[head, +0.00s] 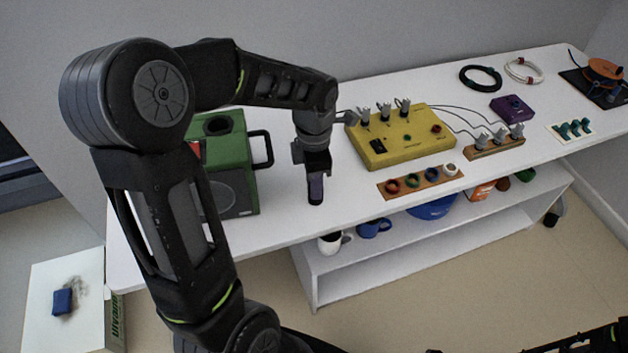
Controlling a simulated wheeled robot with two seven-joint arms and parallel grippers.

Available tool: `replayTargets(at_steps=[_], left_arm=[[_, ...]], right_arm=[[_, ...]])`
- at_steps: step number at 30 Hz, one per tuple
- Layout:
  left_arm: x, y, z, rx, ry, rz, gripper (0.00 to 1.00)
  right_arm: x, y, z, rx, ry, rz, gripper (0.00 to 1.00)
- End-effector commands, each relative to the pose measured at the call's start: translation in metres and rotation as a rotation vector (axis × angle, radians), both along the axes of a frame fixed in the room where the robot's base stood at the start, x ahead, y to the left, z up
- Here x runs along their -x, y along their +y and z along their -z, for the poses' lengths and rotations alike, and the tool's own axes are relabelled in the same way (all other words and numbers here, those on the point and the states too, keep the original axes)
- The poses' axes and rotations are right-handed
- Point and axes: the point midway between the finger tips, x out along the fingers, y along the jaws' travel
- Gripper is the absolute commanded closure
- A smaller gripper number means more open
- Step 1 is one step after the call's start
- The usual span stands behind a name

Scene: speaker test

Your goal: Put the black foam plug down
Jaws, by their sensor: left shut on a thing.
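My left gripper (316,188) points down above the white table, just right of the green speaker box (235,160). It is shut on a small dark thing, which I take to be the black foam plug (316,201). The fingers hide most of it, and I cannot tell whether it touches the table. The speaker box has a dark round opening on top and a black handle on its right side; my left arm covers part of it. My right gripper is out of view.
A yellow test box (405,137) with grey plugs stands right of my left gripper. A wooden strip with coloured rings (421,181) lies in front of it. The white table (290,217) is bare around and before the gripper. Mugs stand on the shelf below.

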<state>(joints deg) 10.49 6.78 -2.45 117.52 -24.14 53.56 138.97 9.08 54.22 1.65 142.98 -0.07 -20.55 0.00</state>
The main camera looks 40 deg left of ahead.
Motion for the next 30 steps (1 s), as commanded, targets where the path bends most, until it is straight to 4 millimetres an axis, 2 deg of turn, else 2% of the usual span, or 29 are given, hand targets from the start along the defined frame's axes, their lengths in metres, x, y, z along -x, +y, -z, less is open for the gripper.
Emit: replayTargets(at_steps=[3, 4, 11, 23, 26, 30], left_arm=[[0.000, 0.000, 0.005, 0.000, 0.000, 0.000, 1.00], [0.000, 0.000, 0.004, 0.000, 0.000, 0.000, 0.68], [0.000, 0.000, 0.003, 0.000, 0.000, 0.000, 0.49], [0.000, 0.000, -0.003, -0.001, -0.001, 0.000, 0.48], [-0.001, 0.000, -0.013, -0.001, -0.002, 0.001, 0.48], [-0.001, 0.000, -0.038, -0.002, -0.004, 0.002, 0.48]], right_arm=[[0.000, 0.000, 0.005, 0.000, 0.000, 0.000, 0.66], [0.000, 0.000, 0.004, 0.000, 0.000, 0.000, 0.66], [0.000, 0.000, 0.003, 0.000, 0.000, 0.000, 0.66], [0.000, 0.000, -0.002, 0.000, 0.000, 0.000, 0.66], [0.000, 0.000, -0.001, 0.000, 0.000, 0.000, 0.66], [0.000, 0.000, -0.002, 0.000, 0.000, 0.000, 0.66]])
